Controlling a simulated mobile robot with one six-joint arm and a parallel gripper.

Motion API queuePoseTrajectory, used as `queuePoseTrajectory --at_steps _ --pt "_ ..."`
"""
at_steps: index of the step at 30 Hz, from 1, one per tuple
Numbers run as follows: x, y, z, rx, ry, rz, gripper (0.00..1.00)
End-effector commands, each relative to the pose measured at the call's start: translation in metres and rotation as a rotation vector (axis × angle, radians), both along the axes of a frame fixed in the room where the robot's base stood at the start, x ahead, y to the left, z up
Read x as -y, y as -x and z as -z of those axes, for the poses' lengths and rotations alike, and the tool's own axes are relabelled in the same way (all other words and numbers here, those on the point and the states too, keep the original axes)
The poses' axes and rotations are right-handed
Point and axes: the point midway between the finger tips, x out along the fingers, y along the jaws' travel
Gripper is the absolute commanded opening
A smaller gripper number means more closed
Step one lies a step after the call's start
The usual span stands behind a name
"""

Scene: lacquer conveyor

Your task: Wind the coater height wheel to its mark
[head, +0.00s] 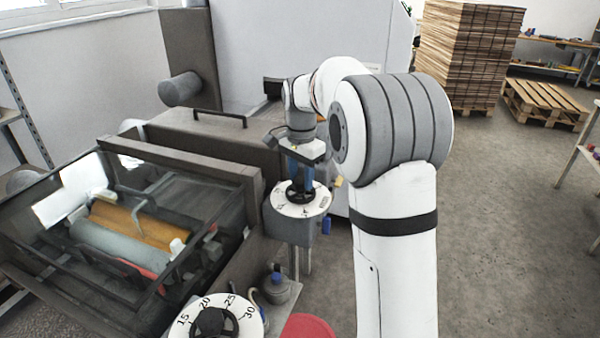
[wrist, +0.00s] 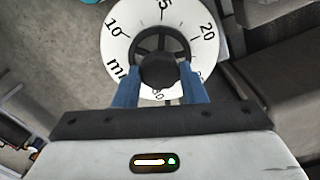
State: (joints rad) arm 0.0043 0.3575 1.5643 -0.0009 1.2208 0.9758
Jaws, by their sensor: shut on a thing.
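A black handwheel (wrist: 158,42) sits at the centre of a round white dial (wrist: 120,48) in the wrist view. The dial shows 10, 20, a partly cut number at the top and other markings partly hidden by my fingers. My gripper (wrist: 159,74) is shut on the handwheel, its two blue fingers on either side of the black hub. In the head view my gripper (head: 300,174) points down onto this wheel, over its white dial (head: 298,208) on a grey housing. I cannot make out the wheel's target mark.
A second dial (head: 240,318) marked 15 to 30 with a black knob (head: 210,321) stands at the front. A glass-covered roller unit (head: 140,225) is at left. A red round thing (head: 307,328) is at the bottom edge.

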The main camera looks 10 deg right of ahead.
Motion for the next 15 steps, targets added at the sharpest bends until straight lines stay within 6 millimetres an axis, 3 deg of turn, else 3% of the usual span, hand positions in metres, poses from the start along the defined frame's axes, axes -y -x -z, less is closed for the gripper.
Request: queuePoseTrajectory --at_steps 15 --pt "-0.0011 -0.0017 -0.0023 0.007 -0.004 0.256 0.15"
